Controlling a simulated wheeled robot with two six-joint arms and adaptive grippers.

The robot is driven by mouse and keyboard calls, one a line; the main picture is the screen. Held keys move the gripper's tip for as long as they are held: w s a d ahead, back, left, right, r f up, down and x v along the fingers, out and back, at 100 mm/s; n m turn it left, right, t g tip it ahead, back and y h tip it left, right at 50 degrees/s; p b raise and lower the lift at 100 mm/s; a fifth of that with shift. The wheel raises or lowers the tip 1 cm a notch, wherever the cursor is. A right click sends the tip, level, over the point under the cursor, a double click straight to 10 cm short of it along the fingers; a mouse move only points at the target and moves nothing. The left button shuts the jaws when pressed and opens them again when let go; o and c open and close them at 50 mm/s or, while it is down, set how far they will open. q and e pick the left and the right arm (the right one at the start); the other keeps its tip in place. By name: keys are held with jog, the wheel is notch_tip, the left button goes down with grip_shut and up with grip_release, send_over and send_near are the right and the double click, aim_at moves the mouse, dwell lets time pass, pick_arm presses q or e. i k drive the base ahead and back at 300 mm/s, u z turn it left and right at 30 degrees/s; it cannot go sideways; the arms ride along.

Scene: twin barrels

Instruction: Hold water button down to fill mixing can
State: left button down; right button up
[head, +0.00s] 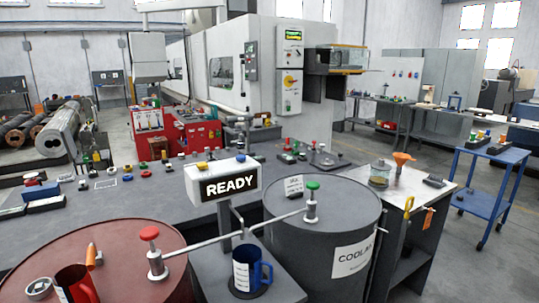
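A blue mixing can (252,270) with a handle and a white label stands upright on a dark round pad on the stand between the two barrels. A white box with a READY display (228,187) is on a post above it. A yellow button (201,165) and a blue button (240,157) sit on top of the box; I cannot tell which is for water. A red-topped valve (152,254) is on the red barrel (130,235), and a green-topped valve (311,202) is on the grey barrel (352,200) labelled coolant. Pipes run from both valves towards the middle. Neither gripper is in view.
A red can (75,284) and an orange-handled tool (92,257) are on the red barrel. A long grey bench (130,205) with small items lies behind. At right are a cabinet (410,188) with a jar and an orange funnel (402,158), and a blue cart (490,175).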

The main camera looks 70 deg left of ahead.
aim_at(240, 158)
jog(key=u, duration=0.35)
jog(key=i, duration=0.8)
jog(key=u, duration=1.3)
jog(key=i, duration=0.5)
jog(key=u, duration=0.45)
